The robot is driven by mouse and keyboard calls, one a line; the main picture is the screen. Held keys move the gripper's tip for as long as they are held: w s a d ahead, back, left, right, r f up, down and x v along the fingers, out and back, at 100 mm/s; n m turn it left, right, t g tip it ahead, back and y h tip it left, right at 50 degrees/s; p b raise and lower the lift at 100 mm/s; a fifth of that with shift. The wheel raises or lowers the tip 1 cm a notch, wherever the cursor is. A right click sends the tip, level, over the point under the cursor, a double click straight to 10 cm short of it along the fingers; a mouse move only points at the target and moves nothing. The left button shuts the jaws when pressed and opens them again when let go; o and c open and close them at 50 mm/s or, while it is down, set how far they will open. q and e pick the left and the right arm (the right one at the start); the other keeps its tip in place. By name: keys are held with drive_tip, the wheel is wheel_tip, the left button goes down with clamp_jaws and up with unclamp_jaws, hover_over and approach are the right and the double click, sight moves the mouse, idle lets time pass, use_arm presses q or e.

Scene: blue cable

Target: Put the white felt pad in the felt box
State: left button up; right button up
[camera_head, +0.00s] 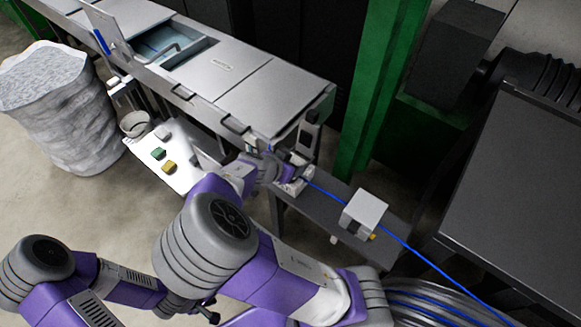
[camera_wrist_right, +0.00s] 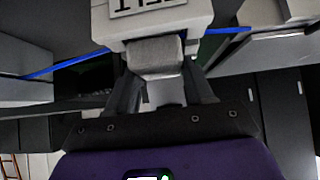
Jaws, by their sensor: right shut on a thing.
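My right gripper (camera_wrist_right: 160,92) is shut on a pale block, which I take to be the white felt pad (camera_wrist_right: 153,53). The pad is in front of the white felt box (camera_wrist_right: 165,22), whose label reads "ELT" where it is in view. Pad and box overlap in the right wrist view, so I cannot tell whether the pad is inside. In the head view my right gripper (camera_head: 286,174) is at the small white felt box (camera_head: 297,187) on the blue cable. The fingers and pad are mostly hidden there.
The blue cable (camera_head: 413,250) runs from the felt box through another pale box (camera_head: 364,212) towards the lower right. A white tray (camera_head: 183,182) holds a pale piece, a green piece (camera_head: 157,153) and a yellow piece (camera_head: 169,167). A grey metal bench (camera_head: 255,95) stands behind.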

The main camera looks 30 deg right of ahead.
drive_tip(key=shift+f, duration=0.65)
drive_tip(key=shift+w, duration=0.1)
drive_tip(key=shift+f, duration=0.15)
drive_tip(key=o, duration=1.2)
